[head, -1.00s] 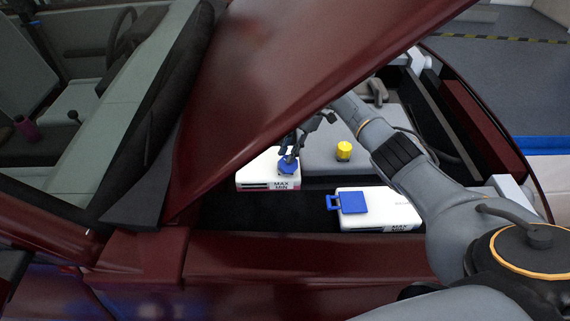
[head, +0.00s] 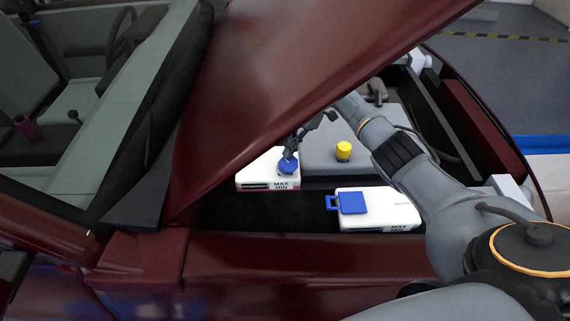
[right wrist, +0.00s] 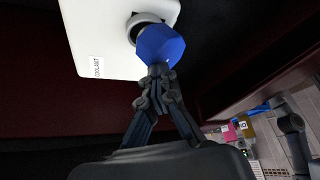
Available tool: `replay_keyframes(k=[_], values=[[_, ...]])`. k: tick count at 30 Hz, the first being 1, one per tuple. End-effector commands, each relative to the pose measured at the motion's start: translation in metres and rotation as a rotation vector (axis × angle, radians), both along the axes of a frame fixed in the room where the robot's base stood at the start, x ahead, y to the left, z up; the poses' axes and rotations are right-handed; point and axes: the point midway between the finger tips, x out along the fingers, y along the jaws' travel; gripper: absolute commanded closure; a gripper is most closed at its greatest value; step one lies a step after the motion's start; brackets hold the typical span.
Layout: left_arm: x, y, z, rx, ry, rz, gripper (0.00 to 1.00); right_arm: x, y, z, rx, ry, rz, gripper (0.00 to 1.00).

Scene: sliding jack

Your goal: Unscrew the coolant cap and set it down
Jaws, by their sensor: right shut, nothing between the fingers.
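The blue coolant cap (head: 287,167) is at the filler neck on top of the white coolant tank (head: 254,173) in the engine bay. In the right wrist view the cap (right wrist: 160,46) sits beside a white neck ring, on the tank labelled COOLANT (right wrist: 92,30). My right gripper (head: 289,154) is just above the cap, with its fingers together and nothing between them. In the right wrist view its fingertips (right wrist: 160,70) are at the cap's near edge; whether they touch it I cannot tell. My left gripper is not in view.
The raised red hood (head: 270,90) hangs over the tank on the left. A yellow cap (head: 344,151) stands on the grey engine cover to the right. A second white tank (head: 385,211) with a square blue lid (head: 352,202) is nearer the front. Dark space lies between the tanks.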

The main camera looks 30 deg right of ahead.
Motion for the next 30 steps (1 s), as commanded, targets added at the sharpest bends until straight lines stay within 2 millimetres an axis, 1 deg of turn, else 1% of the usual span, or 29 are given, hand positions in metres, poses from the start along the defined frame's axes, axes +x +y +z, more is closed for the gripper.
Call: replay_keyframes(k=[1, 2, 5, 15, 24, 26, 27, 28, 30], values=[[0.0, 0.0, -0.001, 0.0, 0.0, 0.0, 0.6, -0.006, 0.0, -0.01, -0.006, 0.023, 0.004, 1.0], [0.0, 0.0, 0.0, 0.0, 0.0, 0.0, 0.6, -0.006, 0.0, -0.009, -0.006, 0.023, 0.004, 1.0], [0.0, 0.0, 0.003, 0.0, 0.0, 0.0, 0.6, -0.006, 0.001, -0.005, -0.005, 0.023, 0.004, 1.0], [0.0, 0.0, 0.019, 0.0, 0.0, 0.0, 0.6, -0.005, 0.001, 0.018, -0.001, 0.016, 0.003, 1.0], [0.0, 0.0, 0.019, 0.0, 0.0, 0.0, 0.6, -0.003, 0.001, 0.021, 0.001, 0.011, 0.002, 1.0], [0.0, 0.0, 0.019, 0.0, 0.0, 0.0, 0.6, -0.003, 0.001, 0.021, 0.001, 0.01, 0.002, 0.88], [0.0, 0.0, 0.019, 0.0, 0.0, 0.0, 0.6, -0.003, 0.001, 0.022, 0.001, 0.01, 0.002, 0.79], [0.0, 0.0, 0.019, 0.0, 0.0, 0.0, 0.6, -0.003, 0.001, 0.022, 0.001, 0.01, 0.002, 0.75], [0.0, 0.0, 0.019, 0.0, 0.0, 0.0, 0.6, -0.003, 0.001, 0.022, 0.001, 0.009, 0.001, 0.75]])
